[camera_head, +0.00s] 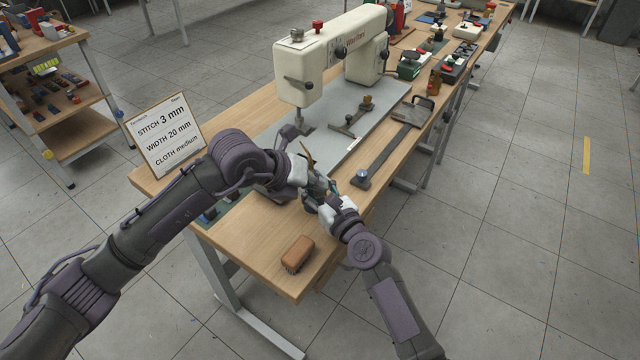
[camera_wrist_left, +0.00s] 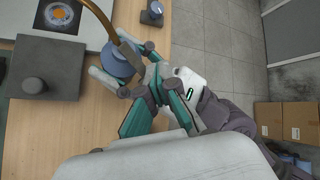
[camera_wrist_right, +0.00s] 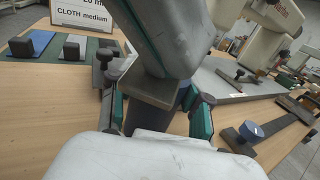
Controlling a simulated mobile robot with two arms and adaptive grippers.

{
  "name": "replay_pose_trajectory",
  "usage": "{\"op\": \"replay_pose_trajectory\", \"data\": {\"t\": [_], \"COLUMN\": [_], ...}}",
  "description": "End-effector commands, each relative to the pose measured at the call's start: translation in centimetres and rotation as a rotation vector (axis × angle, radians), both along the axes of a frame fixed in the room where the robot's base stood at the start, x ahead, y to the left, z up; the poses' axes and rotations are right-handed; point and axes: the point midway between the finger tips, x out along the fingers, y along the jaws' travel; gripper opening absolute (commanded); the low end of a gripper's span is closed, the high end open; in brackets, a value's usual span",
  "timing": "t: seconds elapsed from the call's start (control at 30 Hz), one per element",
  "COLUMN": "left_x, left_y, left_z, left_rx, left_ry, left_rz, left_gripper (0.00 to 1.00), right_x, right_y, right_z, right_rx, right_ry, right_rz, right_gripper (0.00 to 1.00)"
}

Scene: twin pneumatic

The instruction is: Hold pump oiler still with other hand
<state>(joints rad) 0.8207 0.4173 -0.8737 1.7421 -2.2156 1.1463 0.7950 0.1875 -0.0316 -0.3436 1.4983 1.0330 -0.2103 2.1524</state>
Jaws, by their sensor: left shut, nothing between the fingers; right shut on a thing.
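The pump oiler shows in the left wrist view as a round blue-grey body (camera_wrist_left: 116,60) with a curved brass spout; in the head view mostly the spout (camera_head: 307,154) shows. My right gripper (camera_head: 319,190) is shut on the oiler over the near end of the table. In the right wrist view a blue-grey part (camera_wrist_right: 186,97) shows between its fingers, partly hidden. My left gripper (camera_head: 303,172) is shut and empty, close beside the oiler; its fingers come together near it in the left wrist view (camera_wrist_left: 155,82). I cannot tell whether they touch it.
A cream sewing machine (camera_head: 328,58) stands behind on a grey plate. A sign (camera_head: 165,135) stands at the left edge. A brown block (camera_head: 298,252) lies at the near end. A dark bar with a blue knob (camera_head: 361,178) lies to the right. Bare wood is left around the brown block.

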Motion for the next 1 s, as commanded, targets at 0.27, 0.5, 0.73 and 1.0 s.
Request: {"op": "replay_pose_trajectory", "data": {"t": [0.27,0.5,0.73,1.0], "left_x": [0.0,0.0,0.1,0.1], "left_y": [0.0,0.0,0.0,0.0], "left_z": [0.0,1.2,2.7,3.1], "left_rx": [0.002,0.002,0.001,0.0], "left_ry": [0.003,0.0,-0.001,0.001], "left_rz": [0.0,0.0,0.001,0.0], "left_gripper": [0.0,0.0,0.0,0.0], "right_x": [0.0,0.0,0.0,0.0], "right_y": [0.0,0.0,0.0,0.0], "right_z": [0.1,0.1,0.1,0.0], "right_rx": [0.001,0.001,0.001,0.001], "right_ry": [-0.001,-0.001,-0.001,-0.001], "right_rz": [0.0,0.0,0.0,0.0], "right_gripper": [0.02,0.02,0.02,0.02]}}
